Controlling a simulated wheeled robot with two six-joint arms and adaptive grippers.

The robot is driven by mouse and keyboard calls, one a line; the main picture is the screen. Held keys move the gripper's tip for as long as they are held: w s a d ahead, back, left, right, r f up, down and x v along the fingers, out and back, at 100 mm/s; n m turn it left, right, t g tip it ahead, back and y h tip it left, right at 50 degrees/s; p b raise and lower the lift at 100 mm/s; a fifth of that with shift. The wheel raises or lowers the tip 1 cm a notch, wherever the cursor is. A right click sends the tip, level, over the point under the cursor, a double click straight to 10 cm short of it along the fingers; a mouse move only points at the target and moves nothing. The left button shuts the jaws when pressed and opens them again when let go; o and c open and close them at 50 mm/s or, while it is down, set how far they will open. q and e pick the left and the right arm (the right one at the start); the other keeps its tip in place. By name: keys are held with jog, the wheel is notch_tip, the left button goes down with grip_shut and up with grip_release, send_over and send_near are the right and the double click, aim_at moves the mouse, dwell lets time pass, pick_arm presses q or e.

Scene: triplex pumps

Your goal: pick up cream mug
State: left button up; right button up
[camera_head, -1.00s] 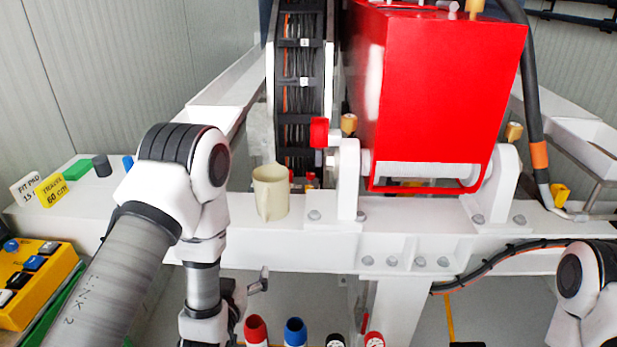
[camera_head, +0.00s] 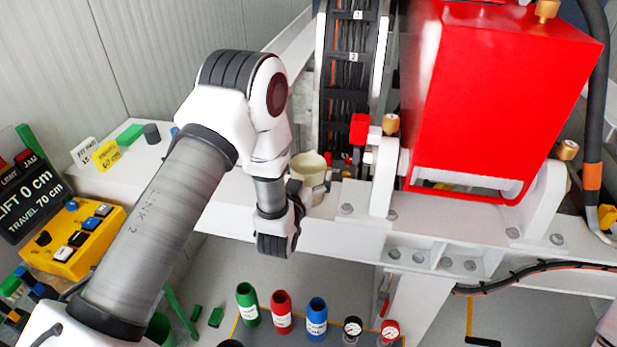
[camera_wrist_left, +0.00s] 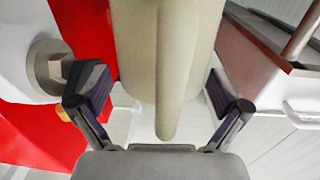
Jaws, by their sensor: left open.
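The cream mug (camera_head: 308,164) stands upright on the white beam, partly hidden by my left arm. In the left wrist view the mug (camera_wrist_left: 190,40) fills the upper middle, its handle (camera_wrist_left: 168,95) facing the gripper. My left gripper (camera_wrist_left: 160,95) is open, with one dark finger pad on each side of the mug and handle. Gaps show between the pads and the mug. In the head view the left gripper (camera_head: 306,192) is at the near side of the mug, mostly hidden by the wrist. My right gripper is out of view.
A red pump block (camera_head: 490,100) and its white bracket (camera_head: 384,178) stand right of the mug. A black cable track (camera_head: 350,70) rises behind it. Green, red and blue holders (camera_head: 281,312) sit below the beam. A yellow button box (camera_head: 75,238) is at left.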

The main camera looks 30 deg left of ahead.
pick_arm(q)
jog(key=shift+w+a, duration=0.1)
jog(key=shift+a, duration=0.05)
jog(key=shift+s+r, duration=0.1)
jog(key=shift+s, duration=0.15)
jog(key=shift+c, duration=0.4)
jog(key=shift+w, duration=0.25)
jog(key=c, duration=1.2)
jog(key=shift+s, duration=0.1)
